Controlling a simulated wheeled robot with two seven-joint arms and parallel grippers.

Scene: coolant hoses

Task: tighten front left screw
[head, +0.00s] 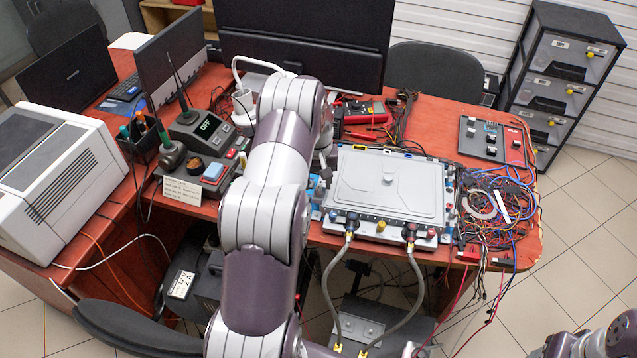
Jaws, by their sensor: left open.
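Small knobs and caps line that edge. My left arm reaches over the desk, and my left gripper (321,183) is at the box's left side, close to its front left corner. It is open, small in the picture and partly hidden by my arm. The front left screw cannot be made out. My right gripper is out of view; only part of my right arm shows at the lower right.
A tangle of wires (495,205) lies right of the box, below a dark switch panel (490,139). A red multimeter (362,111) and cables lie behind it. A monitor (305,40) stands at the back. A control unit (200,130) sits to the left.

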